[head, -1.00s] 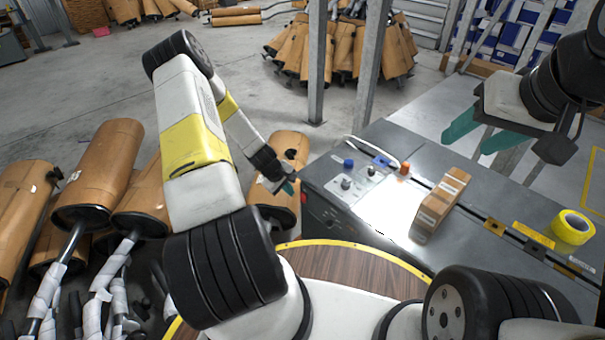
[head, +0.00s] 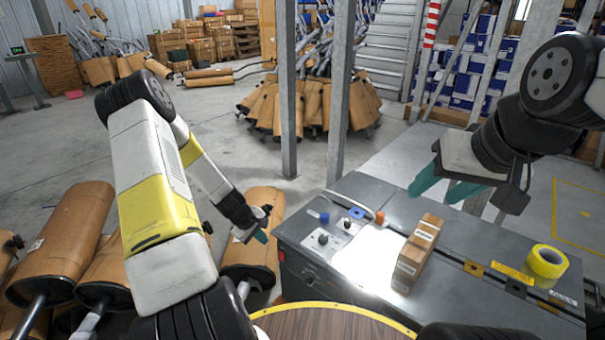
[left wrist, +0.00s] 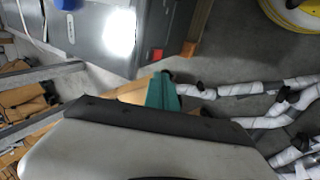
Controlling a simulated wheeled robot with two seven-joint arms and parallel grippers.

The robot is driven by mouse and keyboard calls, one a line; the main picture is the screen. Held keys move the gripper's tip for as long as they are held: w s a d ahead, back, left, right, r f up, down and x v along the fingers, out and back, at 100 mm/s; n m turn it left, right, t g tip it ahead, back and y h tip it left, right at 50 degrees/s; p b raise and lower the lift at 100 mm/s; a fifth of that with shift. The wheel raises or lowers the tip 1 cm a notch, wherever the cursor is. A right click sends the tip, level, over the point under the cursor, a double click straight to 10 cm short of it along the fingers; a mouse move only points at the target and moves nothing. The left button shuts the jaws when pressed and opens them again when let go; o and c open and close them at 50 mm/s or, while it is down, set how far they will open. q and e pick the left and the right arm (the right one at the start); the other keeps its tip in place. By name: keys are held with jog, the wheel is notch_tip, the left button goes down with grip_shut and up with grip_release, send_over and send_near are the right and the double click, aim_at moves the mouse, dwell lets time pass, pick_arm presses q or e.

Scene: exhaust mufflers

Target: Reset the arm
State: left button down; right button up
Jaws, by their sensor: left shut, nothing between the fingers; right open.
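My left arm (head: 150,200) comes in from the left and reaches down. Its gripper (head: 261,237) is shut and empty, with teal fingertips beside the left end of the grey workbench, in front of a brown muffler (head: 250,265). In the left wrist view the teal fingers (left wrist: 163,92) are close together. My right gripper (head: 445,185) is open and empty, held above the right back part of the workbench, its teal fingers apart.
The grey workbench (head: 340,205) carries a brown box (head: 416,255), yellow tape (head: 547,262) and control knobs. Brown mufflers (head: 65,240) stand at left. Metal posts (head: 340,90) rise behind the bench. More mufflers (head: 262,110) stand at the back. Open floor (head: 60,155) lies at left.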

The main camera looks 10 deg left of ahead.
pick_arm(q)
jog(key=s+d+r+m, duration=0.2)
jog(key=r, duration=0.7)
jog(key=s+d+r+m, duration=0.1)
jog(key=d+r+m, duration=0.2)
jog(key=r, duration=0.7)
jog(key=s+d+r+m, duration=0.2)
jog(key=r, duration=0.7)
jog(key=s+d+r+m+t, duration=0.1)
jog(key=s+d+r+m, duration=0.1)
jog(key=s+r, duration=0.5)
jog(key=s+d+r+m+t, duration=0.1)
jog(key=s+d+r+m, duration=0.1)
jog(key=s+r, duration=0.6)
jog(key=s+m, duration=0.1)
jog(key=s, duration=0.5)
jog(key=shift+d, duration=0.35)
